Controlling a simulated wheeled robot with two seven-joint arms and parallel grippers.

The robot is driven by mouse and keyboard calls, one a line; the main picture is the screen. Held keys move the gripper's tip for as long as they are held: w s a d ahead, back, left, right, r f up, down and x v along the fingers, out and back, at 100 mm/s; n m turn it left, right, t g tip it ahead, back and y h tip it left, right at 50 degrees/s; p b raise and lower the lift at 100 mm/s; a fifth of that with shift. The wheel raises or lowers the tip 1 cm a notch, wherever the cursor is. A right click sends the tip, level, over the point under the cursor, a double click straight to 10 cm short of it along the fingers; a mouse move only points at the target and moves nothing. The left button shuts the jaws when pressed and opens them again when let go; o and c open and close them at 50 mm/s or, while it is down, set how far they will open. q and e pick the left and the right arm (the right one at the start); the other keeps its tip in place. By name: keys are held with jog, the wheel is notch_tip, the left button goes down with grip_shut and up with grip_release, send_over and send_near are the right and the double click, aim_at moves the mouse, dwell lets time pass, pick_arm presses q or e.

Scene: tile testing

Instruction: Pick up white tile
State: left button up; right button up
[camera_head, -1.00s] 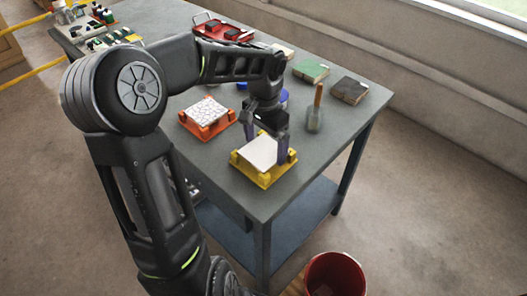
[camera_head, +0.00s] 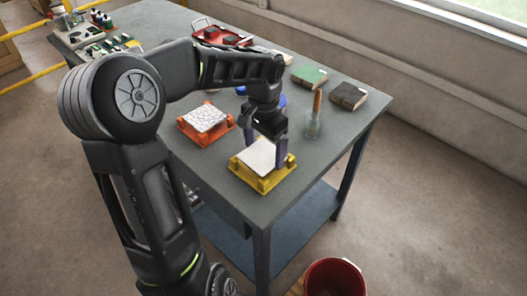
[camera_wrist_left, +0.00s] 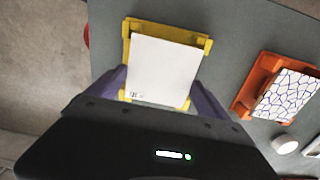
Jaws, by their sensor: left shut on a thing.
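The white tile (camera_head: 259,155) lies at the yellow holder (camera_head: 262,182) near the table's front corner. My left gripper (camera_head: 268,147) reaches down over it, with one finger on each side of the tile, shut on it. In the left wrist view the white tile (camera_wrist_left: 162,70) sits between the two purple-grey fingers (camera_wrist_left: 158,95), with the yellow holder (camera_wrist_left: 205,42) showing around its edges. I cannot tell whether the tile is lifted clear of the holder. My right gripper is not in view.
An orange holder with a cracked-pattern tile (camera_head: 205,118) stands to the left. A glass with a wooden-handled tool (camera_head: 314,125), a green tile box (camera_head: 309,75) and a dark box (camera_head: 348,95) stand behind. A red bucket (camera_head: 334,278) is on the floor below.

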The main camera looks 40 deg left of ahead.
aim_at(264, 155)
pick_arm(q)
notch_tip(264, 155, up, 10)
jog(key=shift+f, duration=0.25)
dwell(0.6)
jog(key=w+d+f, duration=0.4)
jog(key=d, duration=0.4)
jog(key=w+d+f+n, duration=0.1)
jog(key=w+d+f, duration=0.3)
jog(key=d, duration=0.4)
jog(key=shift+w+d, duration=0.3)
jog(key=shift+w, duration=0.25)
jog(key=shift+a, duration=0.1)
